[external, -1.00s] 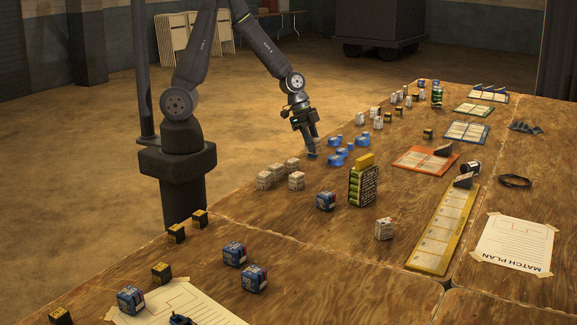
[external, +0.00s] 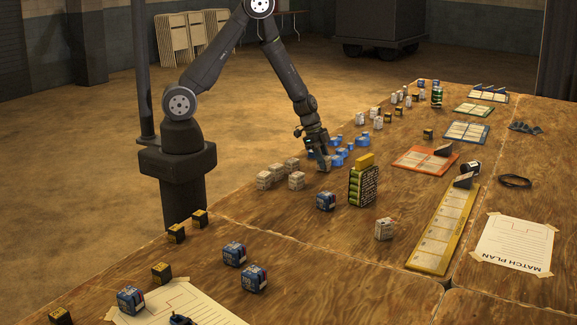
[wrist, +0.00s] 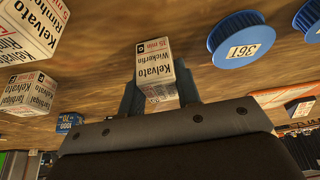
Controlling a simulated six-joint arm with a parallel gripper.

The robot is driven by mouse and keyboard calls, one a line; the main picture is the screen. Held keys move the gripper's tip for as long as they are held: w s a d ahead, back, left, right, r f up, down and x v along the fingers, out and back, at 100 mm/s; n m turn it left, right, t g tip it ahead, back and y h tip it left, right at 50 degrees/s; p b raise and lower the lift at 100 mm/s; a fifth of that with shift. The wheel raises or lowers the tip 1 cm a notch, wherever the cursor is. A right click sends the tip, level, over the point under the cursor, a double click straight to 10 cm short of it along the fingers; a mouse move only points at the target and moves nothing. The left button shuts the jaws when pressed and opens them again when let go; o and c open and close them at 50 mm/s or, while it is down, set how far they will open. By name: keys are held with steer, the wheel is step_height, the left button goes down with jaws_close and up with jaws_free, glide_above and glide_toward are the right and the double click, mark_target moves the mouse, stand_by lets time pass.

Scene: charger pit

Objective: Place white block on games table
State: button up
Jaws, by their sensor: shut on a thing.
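My gripper (external: 325,163) is low over the wooden table, between a cluster of white blocks and several blue spools. In the wrist view, my gripper (wrist: 158,95) is shut on a white block (wrist: 155,62) with black lettering, "Kelvato Wickerfin". Its fingers are on the block's two sides. In the external view the held block is mostly hidden by the fingers. I cannot tell whether it touches the table. The wooden table (external: 310,250) is divided by seams; no part is clearly marked as a games table.
Several white blocks (external: 296,181) stand left of the gripper. Blue spools (external: 340,158) are close on its right, one large in the wrist view (wrist: 240,38).

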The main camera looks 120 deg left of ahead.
steer(key=shift+f, duration=0.3)
steer(key=o, duration=1)
steer(key=shift+c, duration=0.2)
steer(key=v, duration=1.2)
steer(key=shift+r, duration=0.2)
steer(key=x, duration=1.2)
steer(key=shift+f, duration=0.2)
steer(key=shift+r, duration=0.15)
steer(key=shift+r, duration=0.15)
